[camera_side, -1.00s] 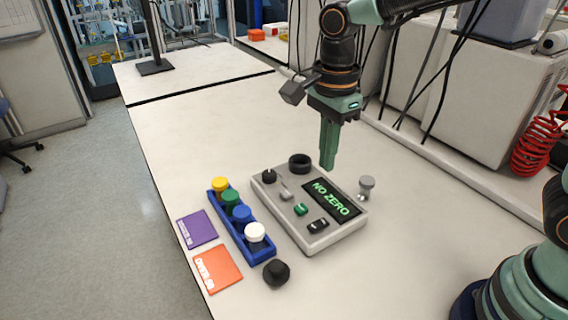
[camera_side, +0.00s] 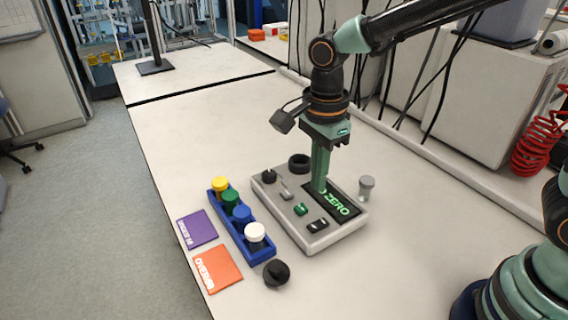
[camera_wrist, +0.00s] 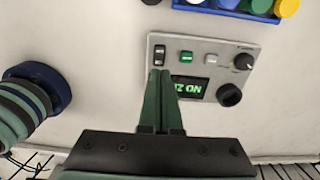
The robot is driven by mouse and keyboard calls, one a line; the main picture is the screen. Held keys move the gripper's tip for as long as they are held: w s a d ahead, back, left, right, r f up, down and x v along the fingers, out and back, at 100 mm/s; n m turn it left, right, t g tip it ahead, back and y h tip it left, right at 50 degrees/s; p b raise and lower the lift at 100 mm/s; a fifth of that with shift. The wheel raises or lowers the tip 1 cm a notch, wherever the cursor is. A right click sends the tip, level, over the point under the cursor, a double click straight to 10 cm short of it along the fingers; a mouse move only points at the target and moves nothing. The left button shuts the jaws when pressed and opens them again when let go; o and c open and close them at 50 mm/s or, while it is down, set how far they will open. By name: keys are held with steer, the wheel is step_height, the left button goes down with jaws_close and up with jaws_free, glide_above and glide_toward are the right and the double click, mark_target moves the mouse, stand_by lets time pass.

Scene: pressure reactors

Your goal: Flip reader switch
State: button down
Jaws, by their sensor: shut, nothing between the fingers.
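The reader is a grey box (camera_side: 330,238) on the white bench, also seen in the wrist view (camera_wrist: 199,43). Its black rocker switch (camera_side: 318,226) sits at the near corner, beside a green button (camera_side: 301,209). In the wrist view the rocker switch (camera_wrist: 160,53) lies just beyond the fingertips. The lit display (camera_side: 340,205) shows green text, partly hidden by my fingers. My gripper (camera_side: 319,190) points down over the display, shut and empty. In the wrist view my gripper (camera_wrist: 160,73) appears close to the switch; I cannot tell whether it touches anything.
Left stands a blue rack (camera_side: 240,235) with coloured caps. A grey knob-shaped piece (camera_side: 366,188) and black piece (camera_side: 276,272) stand nearby.

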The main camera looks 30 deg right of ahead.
mark_target(314, 226)
step_height(314, 226, down, 10)
steer(key=shift+f, duration=0.2)
stand_by(0.4)
steer(key=shift+a+f, duration=0.1)
steer(key=shift+f, duration=0.1)
steer(key=shift+d+r, duration=0.25)
steer(key=shift+d, duration=0.55)
step_height(314, 226, up, 14)
stand_by(0.6)
steer(key=shift+d, duration=0.1)
